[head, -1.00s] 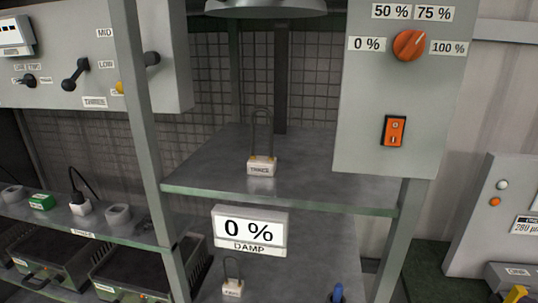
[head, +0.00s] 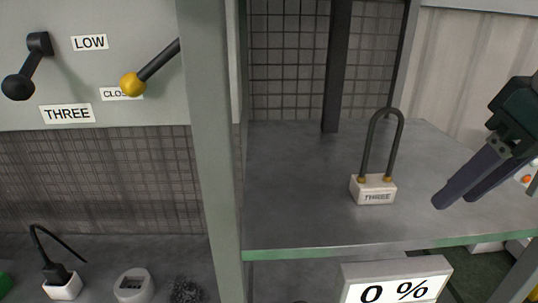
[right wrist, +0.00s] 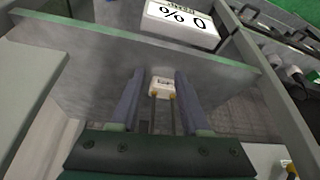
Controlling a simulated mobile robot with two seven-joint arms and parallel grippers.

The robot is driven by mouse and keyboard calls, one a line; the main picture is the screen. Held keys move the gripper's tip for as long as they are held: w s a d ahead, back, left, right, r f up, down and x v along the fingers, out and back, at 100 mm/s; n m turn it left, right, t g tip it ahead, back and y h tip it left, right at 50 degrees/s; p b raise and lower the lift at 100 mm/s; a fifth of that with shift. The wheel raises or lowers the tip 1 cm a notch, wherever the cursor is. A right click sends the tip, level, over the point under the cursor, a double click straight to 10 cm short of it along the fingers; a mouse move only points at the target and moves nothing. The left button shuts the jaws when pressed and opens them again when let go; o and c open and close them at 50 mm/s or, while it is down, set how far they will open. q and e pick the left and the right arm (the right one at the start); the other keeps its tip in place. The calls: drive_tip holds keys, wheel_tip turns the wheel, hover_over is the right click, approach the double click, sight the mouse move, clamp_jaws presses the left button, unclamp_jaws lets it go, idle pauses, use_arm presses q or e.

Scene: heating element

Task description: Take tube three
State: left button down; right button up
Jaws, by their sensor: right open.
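Tube three (head: 373,190) is a dark U-shaped tube on a small white base labelled THREE. It stands upright on the grey shelf (head: 290,215) in the head view. My right gripper (head: 456,198) is to the right of it, open and empty, its fingers pointing down and left toward it. In the right wrist view the white base of tube three (right wrist: 162,88) shows beyond and between the two open fingers, with a gap to them. My left gripper is not in view.
A grey post (head: 208,150) stands left of the tube. A panel (head: 120,60) with levers hangs at upper left. A display reading 0 % (head: 395,282) hangs below the shelf edge. A plug (head: 62,285) and sockets sit on the lower left shelf. The shelf around the tube is clear.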

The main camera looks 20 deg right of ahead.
sight(397, 148)
drive_tip(key=w, duration=0.7)
drive_tip(key=w+p, duration=0.1)
drive_tip(key=w, duration=0.3)
drive_tip(key=shift+d, duration=0.4)
drive_tip(key=b+x, duration=0.2)
drive_tip(key=x, duration=0.1)
drive_tip(key=shift+w, duration=0.3)
drive_tip(key=c, duration=0.7)
clamp_jaws()
